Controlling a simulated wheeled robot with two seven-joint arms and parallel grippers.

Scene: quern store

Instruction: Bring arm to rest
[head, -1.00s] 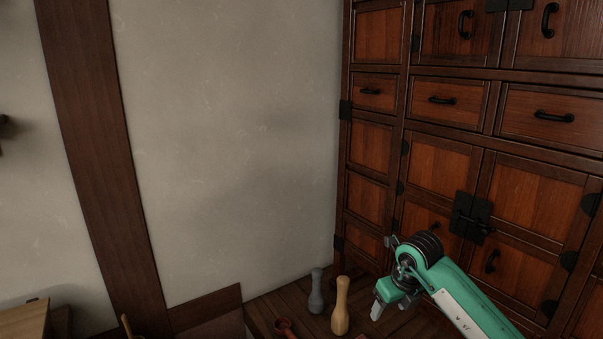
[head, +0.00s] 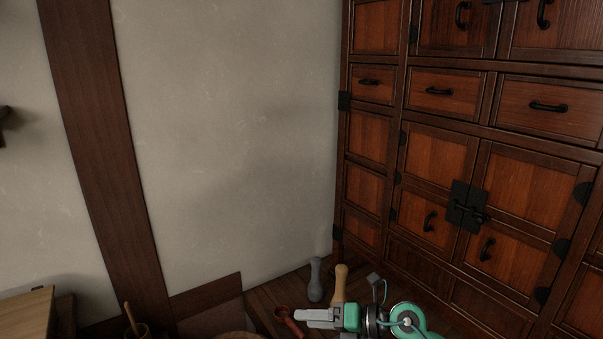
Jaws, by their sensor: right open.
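My right gripper (head: 322,318) is low in the head view, right of centre, with its pale fingers pointing left. It is open, and I see nothing between its fingers. It appears in front of a light wooden pestle-shaped piece (head: 340,283), whose lower part it hides. My green right arm (head: 408,318) comes in from the bottom edge. My left gripper is not in view.
A grey pestle-shaped piece (head: 315,280) and a red-brown spoon-like thing (head: 289,320) stand or lie close to the gripper. A tall wooden cabinet (head: 440,160) fills the right side. A wooden pot with a stick (head: 137,328) and a light wooden top (head: 27,311) are at lower left.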

